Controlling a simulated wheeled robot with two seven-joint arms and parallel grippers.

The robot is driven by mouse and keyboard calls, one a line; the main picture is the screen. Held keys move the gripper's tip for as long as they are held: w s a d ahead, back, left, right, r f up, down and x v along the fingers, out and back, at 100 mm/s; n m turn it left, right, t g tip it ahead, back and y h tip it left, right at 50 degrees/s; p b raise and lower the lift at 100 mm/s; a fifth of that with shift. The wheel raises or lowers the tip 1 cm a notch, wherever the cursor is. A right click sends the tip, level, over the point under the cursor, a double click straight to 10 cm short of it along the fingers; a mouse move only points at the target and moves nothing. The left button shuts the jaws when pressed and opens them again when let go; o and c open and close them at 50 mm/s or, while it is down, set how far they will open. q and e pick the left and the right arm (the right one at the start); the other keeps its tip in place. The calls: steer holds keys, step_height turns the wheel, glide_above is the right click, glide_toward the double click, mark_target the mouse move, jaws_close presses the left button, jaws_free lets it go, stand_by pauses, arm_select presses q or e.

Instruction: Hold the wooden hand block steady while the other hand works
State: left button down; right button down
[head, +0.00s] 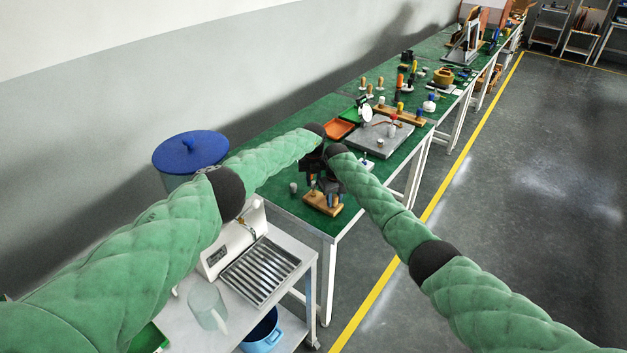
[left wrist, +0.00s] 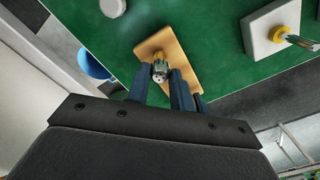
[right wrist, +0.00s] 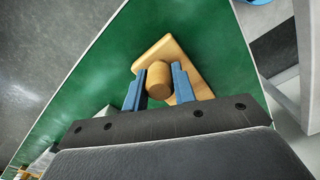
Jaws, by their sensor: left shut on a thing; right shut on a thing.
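A flat wooden block (head: 323,208) lies near the front end of the green table, below both my grippers. In the right wrist view, my right gripper (right wrist: 158,84) is shut on a round, upright wooden piece (right wrist: 159,74) that stands over the block (right wrist: 165,48). In the left wrist view, my left gripper (left wrist: 163,84) is shut on a small grey-green part with dark holes in its top (left wrist: 160,69), over the same block (left wrist: 178,44). In the head view, the two grippers crowd together and hide most of what they hold.
A small grey cylinder (head: 293,187) stands left of the block. A white block with a yellow top piece (left wrist: 271,27) is close on the other side. Behind are a grey slab (head: 379,142) and an orange tray (head: 340,128). The table's front edge is near.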

mark_target(314, 182)
stand_by(0.4)
arm_select(q)
steer(key=c, duration=1.2)
jaws_free()
steer(key=shift+r, duration=0.15)
step_height(314, 182, up, 12)
arm_select(e)
steer(key=c, duration=1.1)
jaws_free()
steer(key=shift+o, duration=0.2)
steer(key=shift+r, duration=0.15)
